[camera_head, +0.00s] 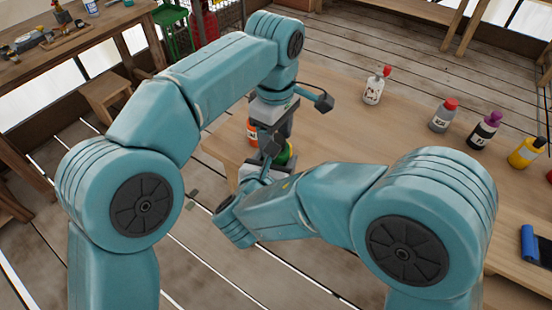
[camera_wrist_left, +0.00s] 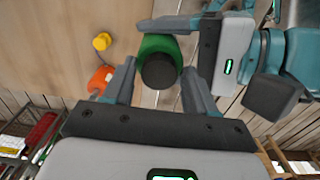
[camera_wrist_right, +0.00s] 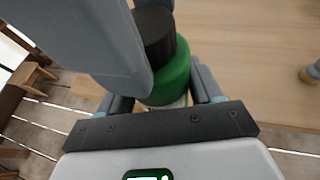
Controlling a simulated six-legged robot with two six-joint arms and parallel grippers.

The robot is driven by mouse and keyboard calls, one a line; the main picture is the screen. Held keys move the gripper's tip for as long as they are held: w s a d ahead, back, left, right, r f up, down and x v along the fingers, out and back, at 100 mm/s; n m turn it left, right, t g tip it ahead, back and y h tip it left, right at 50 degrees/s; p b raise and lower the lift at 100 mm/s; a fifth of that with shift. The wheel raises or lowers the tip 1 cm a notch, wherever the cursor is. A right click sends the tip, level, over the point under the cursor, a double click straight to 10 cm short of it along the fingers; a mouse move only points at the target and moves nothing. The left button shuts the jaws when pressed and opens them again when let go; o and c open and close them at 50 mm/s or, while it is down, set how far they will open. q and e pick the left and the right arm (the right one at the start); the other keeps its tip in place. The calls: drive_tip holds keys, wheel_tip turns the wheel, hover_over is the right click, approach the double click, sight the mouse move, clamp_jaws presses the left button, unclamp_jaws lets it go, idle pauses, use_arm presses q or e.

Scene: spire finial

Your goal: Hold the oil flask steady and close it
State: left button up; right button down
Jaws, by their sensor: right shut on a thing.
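The oil flask is green with a black cap on top; in the left wrist view its green body (camera_wrist_left: 152,45) and black cap (camera_wrist_left: 159,71) show. In the head view the green body (camera_head: 288,154) is mostly hidden by my arms. My right gripper (camera_wrist_right: 166,103) is shut on the flask, one finger on each side of its lower part. My left gripper (camera_wrist_left: 158,80) is open, with its fingers apart on either side of the black cap. I cannot tell whether they touch it. The right wrist view also shows the cap (camera_wrist_right: 154,37), with a left finger beside it.
An orange bottle (camera_head: 252,131) stands close to the flask. The wooden table (camera_head: 335,125) also bears a white red-capped bottle (camera_head: 373,88), a grey bottle (camera_head: 441,118), a purple-capped bottle (camera_head: 484,132), a yellow bottle (camera_head: 524,153) and a blue roll (camera_head: 530,243). The table's middle is clear.

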use_arm(q)
drive_tip(key=c, duration=0.8)
drive_tip(key=m, duration=0.5)
drive_tip(key=shift+c, duration=0.2)
drive_tip(key=m, duration=0.7)
drive_tip(key=shift+m, duration=0.4)
drive_tip(key=m, duration=0.4)
drive_tip(key=shift+m, duration=0.4)
drive_tip(key=m, duration=0.8)
drive_tip(key=o, duration=1.2)
drive_tip(key=shift+c, duration=0.2)
